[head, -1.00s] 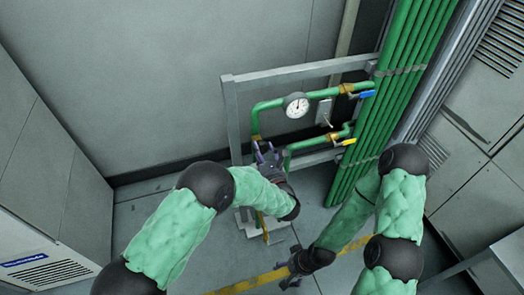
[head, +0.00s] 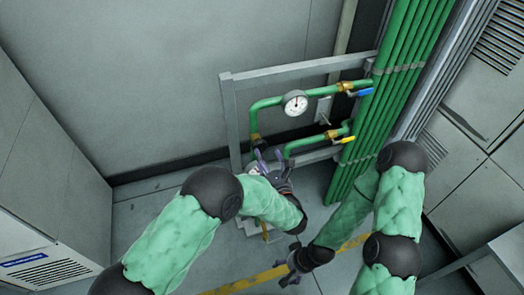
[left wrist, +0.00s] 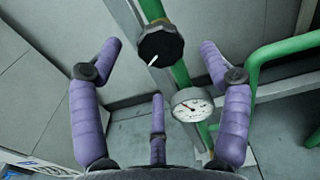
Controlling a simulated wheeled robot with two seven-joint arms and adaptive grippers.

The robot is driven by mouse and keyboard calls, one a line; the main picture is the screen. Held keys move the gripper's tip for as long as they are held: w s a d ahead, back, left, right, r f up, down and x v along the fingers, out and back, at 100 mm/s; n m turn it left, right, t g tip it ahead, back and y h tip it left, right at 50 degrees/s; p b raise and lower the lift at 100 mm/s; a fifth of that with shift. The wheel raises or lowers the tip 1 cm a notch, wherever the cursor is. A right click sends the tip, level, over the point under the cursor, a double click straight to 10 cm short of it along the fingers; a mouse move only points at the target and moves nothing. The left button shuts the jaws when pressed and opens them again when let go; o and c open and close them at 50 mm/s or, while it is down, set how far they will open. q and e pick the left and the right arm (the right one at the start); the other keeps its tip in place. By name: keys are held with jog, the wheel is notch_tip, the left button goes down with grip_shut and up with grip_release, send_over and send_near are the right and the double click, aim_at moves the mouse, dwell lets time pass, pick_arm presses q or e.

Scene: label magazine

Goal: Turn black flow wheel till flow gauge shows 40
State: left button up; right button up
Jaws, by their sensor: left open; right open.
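The black flow wheel (left wrist: 160,46), a round knob with a white mark pointing lower left, sits on a green pipe in the left wrist view. A white dial gauge (left wrist: 192,104) is just below and right of it; its figures are too small to read. My left gripper (head: 266,158) is open, its purple fingers (left wrist: 92,105) spread on both sides of the wheel, with a visible gap. In the head view the gripper and arm hide the wheel. My right gripper (head: 289,277) is open and empty, low over the floor.
A grey frame (head: 229,110) carries green pipes, another dial gauge (head: 295,103), a blue-handled valve (head: 360,92) and a yellow-handled valve (head: 347,140). A bundle of green pipes (head: 400,70) stands at right. Grey cabinets (head: 45,170) stand at left. Open floor lies between.

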pick_arm(q)
jog(key=v, duration=0.7)
jog(key=shift+w+a, duration=0.1)
jog(key=s+a+f+n+g+y+p, duration=0.1)
jog(key=s+a+f+n+g+y, duration=0.15)
jog(key=a+f+g, duration=0.6)
jog(key=s+a+f+n+g+h+p, duration=0.2)
jog(key=s+a+f+n+g, duration=0.5)
jog(key=s+f, duration=0.4)
jog(key=s+d+f+n+g+h+p, duration=0.1)
jog(key=s+d+n+g+h, duration=0.15)
jog(key=s+n, duration=0.3)
jog(key=s+d+f+n+g+h+p, duration=0.1)
jog(key=s+n+g+h, duration=0.3)
jog(key=s, duration=0.3)
jog(key=w+n+t+h, duration=0.1)
jog(key=n, duration=0.4)
jog(key=w+a+n+t+h+p, duration=0.1)
jog(key=w+n+t, duration=0.1)
jog(key=n, duration=0.3)
jog(key=w+a+n+t+h+p, duration=0.1)
jog(key=w+n+t, duration=0.1)
jog(key=n, duration=0.3)
jog(key=shift+w+r+h, duration=0.1)
jog(key=shift+w+h, duration=0.1)
jog(key=shift+h, duration=0.1)
